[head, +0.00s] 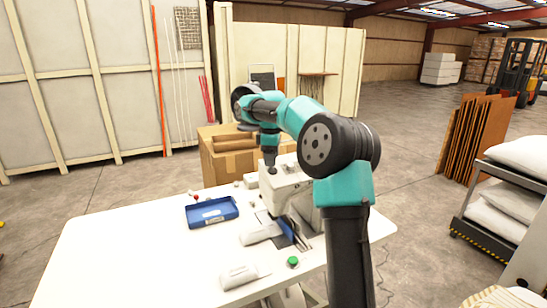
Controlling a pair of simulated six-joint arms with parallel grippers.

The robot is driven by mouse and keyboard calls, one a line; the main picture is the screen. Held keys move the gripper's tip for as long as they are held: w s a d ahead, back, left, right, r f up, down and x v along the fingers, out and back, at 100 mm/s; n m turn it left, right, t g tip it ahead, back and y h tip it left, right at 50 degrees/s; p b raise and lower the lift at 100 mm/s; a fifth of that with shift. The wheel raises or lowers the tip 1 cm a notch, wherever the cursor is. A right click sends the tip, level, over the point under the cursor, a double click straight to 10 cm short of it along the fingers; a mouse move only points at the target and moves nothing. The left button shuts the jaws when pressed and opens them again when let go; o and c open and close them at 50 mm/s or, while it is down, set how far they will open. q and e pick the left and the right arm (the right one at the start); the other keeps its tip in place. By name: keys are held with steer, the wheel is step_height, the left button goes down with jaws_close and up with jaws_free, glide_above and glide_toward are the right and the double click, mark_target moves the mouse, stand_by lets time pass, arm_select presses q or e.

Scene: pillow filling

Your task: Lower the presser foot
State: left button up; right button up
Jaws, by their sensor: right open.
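A white sewing machine (283,186) stands at the back right of the white table (130,250), partly hidden behind my right arm. Its presser foot is too small and too covered to make out. My right gripper (270,168) points down at the machine's upper left end, very close to it; I cannot tell whether it touches. The gripper is small and dark here, and its jaws are open, with nothing seen in them. My left gripper is out of view.
A blue tray (212,212) lies left of the machine. A blue item (291,232), white pieces (260,234) and a green button (293,262) lie in front. The table's left side is clear. A cardboard box (225,165) stands behind; a pillow rack (487,215) is at right.

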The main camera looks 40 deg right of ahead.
steer(key=c, duration=0.9)
steer(key=shift+s+r, duration=0.1)
steer(key=shift+s, duration=0.05)
steer(key=shift+s+a+t+h, duration=0.15)
steer(key=shift+s+t+h, duration=0.15)
steer(key=shift+t, duration=0.45)
steer(key=shift+s+a+t+h, duration=0.2)
steer(key=shift+s+t, duration=0.15)
steer(key=shift+t, duration=0.4)
steer(key=shift+s+a+f+t+h, duration=0.15)
steer(key=shift+s+t+h, duration=0.2)
steer(key=shift+t, duration=0.55)
steer(key=shift+s+a+f+t+h, duration=0.1)
steer(key=shift+s+t+h, duration=0.2)
steer(key=shift+t, duration=0.6)
